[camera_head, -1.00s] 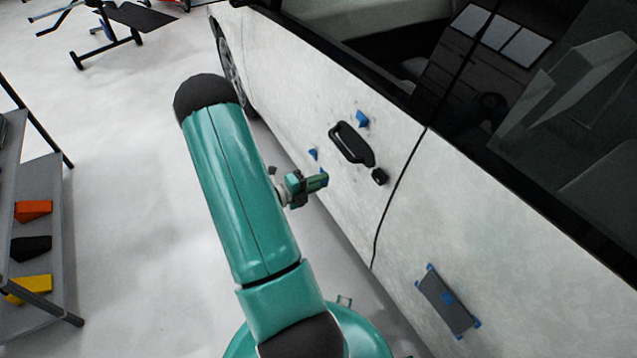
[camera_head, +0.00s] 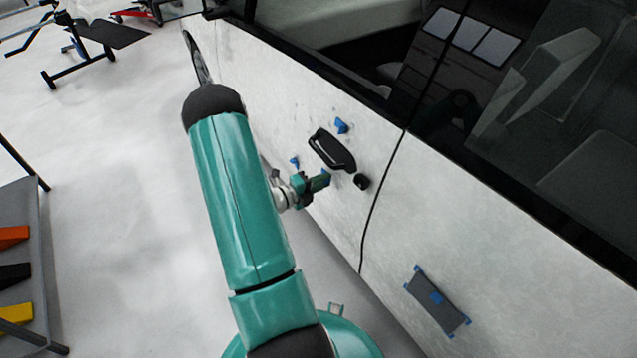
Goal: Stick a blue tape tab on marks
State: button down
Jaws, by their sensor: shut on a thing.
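My gripper (camera_head: 318,183) is at the white car door (camera_head: 390,215), just below the black door handle (camera_head: 331,150). It is shut on a small blue tape tab (camera_head: 326,174), which shows at its fingertips. I cannot tell whether the tab touches the door. One blue tab (camera_head: 341,125) is on the door above the handle. Another blue tab (camera_head: 294,162) is on the door left of the handle. A dark grey patch (camera_head: 448,308) with blue pieces at its corners and middle is on the panel at lower right. Any marks under the gripper are hidden.
A black lock piece (camera_head: 361,181) sits right of the handle. A grey shelf (camera_head: 40,215) with orange, black and yellow wedges stands at the left. A black-framed bench (camera_head: 105,38) stands at upper left. The floor between shelf and car is clear.

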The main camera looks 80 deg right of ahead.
jog(key=shift+x, duration=0.9)
dwell(1.7)
jog(key=c, duration=1.2)
grip_release()
jog(key=shift+o, duration=0.2)
